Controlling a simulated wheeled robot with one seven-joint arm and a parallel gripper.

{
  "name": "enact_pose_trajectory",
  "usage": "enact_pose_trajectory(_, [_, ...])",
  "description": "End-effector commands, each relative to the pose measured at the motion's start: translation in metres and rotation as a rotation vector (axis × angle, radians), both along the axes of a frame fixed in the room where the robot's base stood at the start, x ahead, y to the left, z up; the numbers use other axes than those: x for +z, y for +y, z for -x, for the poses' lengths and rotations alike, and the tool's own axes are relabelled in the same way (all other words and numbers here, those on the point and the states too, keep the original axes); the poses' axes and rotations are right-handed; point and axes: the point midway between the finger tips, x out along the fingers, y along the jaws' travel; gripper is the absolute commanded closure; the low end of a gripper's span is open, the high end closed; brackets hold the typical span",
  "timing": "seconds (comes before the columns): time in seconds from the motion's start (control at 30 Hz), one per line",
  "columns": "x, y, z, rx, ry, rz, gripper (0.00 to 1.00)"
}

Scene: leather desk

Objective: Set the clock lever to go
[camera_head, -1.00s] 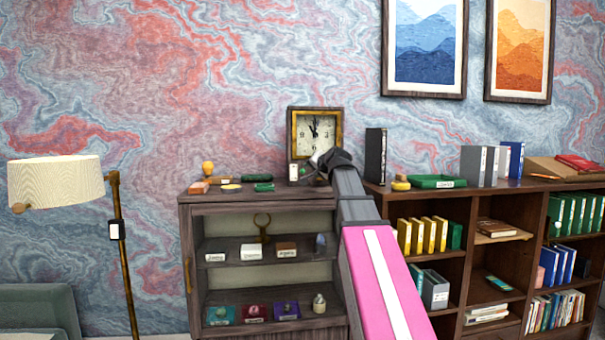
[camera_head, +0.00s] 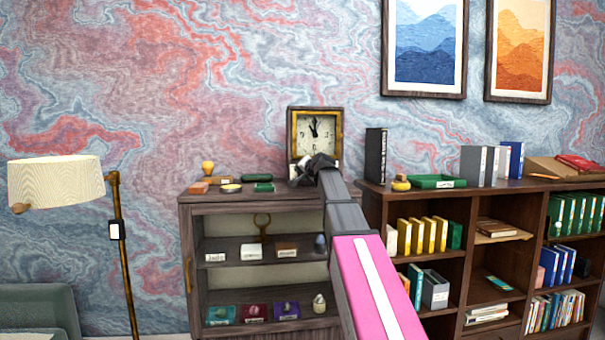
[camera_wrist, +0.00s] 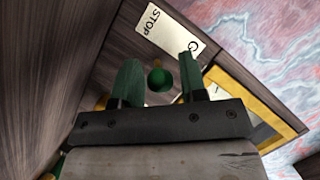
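The clock (camera_head: 301,132) stands on top of the left cabinet, with a square gold frame and a pale face. Part of its gold frame (camera_wrist: 218,76) also shows at the lower right of the wrist view. A white label (camera_wrist: 168,30) reads STOP at one end, with a "G" at the other end, partly behind a finger. A round green knob (camera_wrist: 160,78), seemingly the lever's end, shows between my fingers. My gripper (camera_wrist: 157,75) is open, one green finger on each side of the knob, with gaps visible. In the head view my gripper (camera_head: 310,172) hides the clock's lower part.
Stamps and small items, including a wooden-knobbed stamp (camera_head: 208,168), lie on the cabinet top left of my gripper. A black binder (camera_head: 376,156) and a green tray (camera_head: 436,182) stand to the right. The wall is close behind the clock.

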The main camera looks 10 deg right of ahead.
Motion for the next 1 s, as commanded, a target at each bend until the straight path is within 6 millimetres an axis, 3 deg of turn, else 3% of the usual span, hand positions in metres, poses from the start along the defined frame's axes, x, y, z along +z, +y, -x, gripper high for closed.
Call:
enact_pose_trajectory(0.03, [0.000, 0.000, 0.000, 0.000, 0.000, 0.000, 0.79])
enact_pose_trajectory(0.1, [0.000, 0.000, 0.000, 0.000, 0.000, 0.000, 1.00])
enact_pose_trajectory(0.37, [0.003, 0.000, -0.002, 0.004, 0.041, 0.000, 1.00])
enact_pose_trajectory(0.7, [0.011, 0.000, -0.006, 0.002, 0.252, 0.001, 1.00])
enact_pose_trajectory(1.0, [0.010, 0.000, -0.004, 0.001, 0.280, 0.000, 1.00])
